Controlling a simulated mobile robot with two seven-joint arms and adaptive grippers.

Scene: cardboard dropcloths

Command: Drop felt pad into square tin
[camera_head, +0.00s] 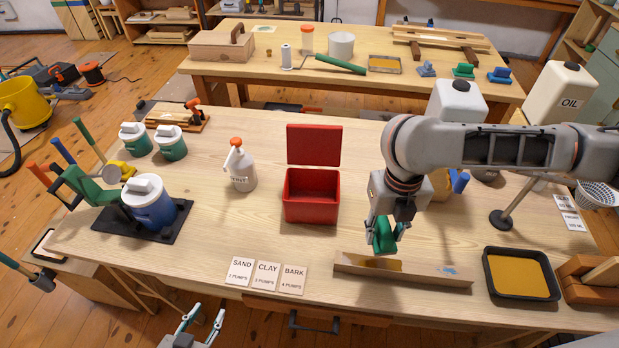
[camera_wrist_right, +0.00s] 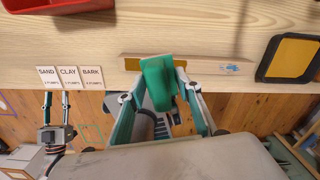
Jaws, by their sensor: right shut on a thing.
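A green pad (camera_head: 383,236), which I take to be the felt pad, is held in my right gripper (camera_head: 387,240) above a wooden strip near the front of the bench. In the right wrist view the pad (camera_wrist_right: 158,82) sits between the fingertips, tilted. The square tin, as I take it, is the red box (camera_head: 311,209) in the middle of the bench, left of my right gripper, with its lid (camera_head: 314,145) standing open. Its corner (camera_wrist_right: 45,4) shows in the wrist view. My left gripper (camera_head: 203,318) is open and empty below the bench's front edge.
The wooden strip (camera_head: 440,275) lies under my right gripper; a black tray (camera_head: 519,297) is to its right. Label cards (camera_head: 266,276) lie front left of it. A spray bottle (camera_head: 239,170) stands left of the red box. The bench between box and strip is clear.

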